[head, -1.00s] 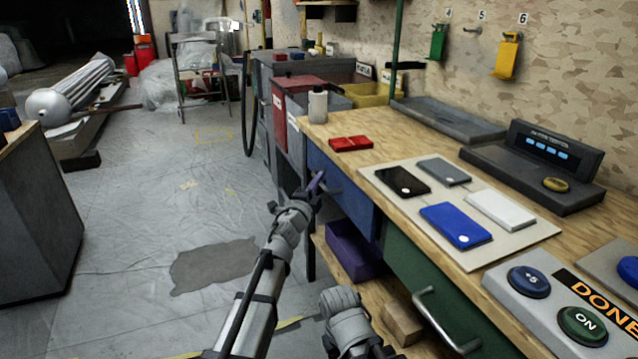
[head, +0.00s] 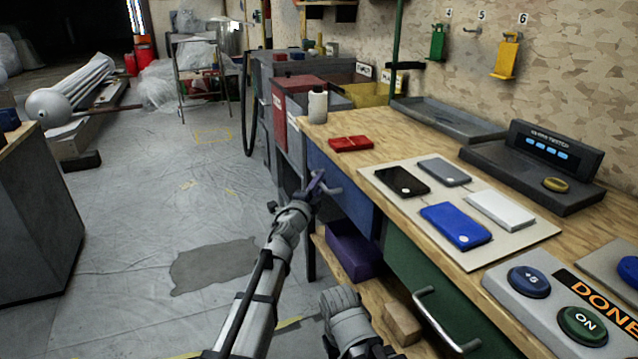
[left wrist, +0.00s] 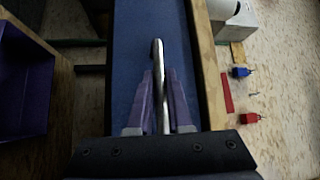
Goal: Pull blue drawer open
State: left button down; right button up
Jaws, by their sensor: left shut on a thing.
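The blue drawer (head: 343,192) sits under the wooden bench top, and its front looks flush with the bench's front. Its metal handle (left wrist: 157,75) runs between the two purple fingers in the left wrist view. My left gripper (head: 317,184) is at the drawer front and shut on the handle; it also fills the lower middle of the left wrist view (left wrist: 161,105). Part of the handle is hidden behind the fingers in the head view. My right arm shows at the bottom of the head view, but its fingers are not visible.
A green drawer (head: 440,290) with a metal handle (head: 438,318) is to the right of the blue one. A purple bin (head: 352,250) and a wooden block (head: 403,323) lie on the shelf below. Phones lie on a board (head: 530,232) on the bench.

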pick_arm(q)
jog(key=s+a, duration=0.4)
jog(key=a, duration=0.7)
jog(key=s+a, duration=0.5)
jog(key=a, duration=0.6)
jog(key=shift+s, duration=0.1)
jog(key=c, duration=0.8)
grip_release()
jog(key=shift+c, duration=0.2)
jog(key=b+v, duration=0.1)
jog(key=v, duration=0.6)
jog(key=shift+s, duration=0.35)
jog(key=shift+a+f, duration=0.1)
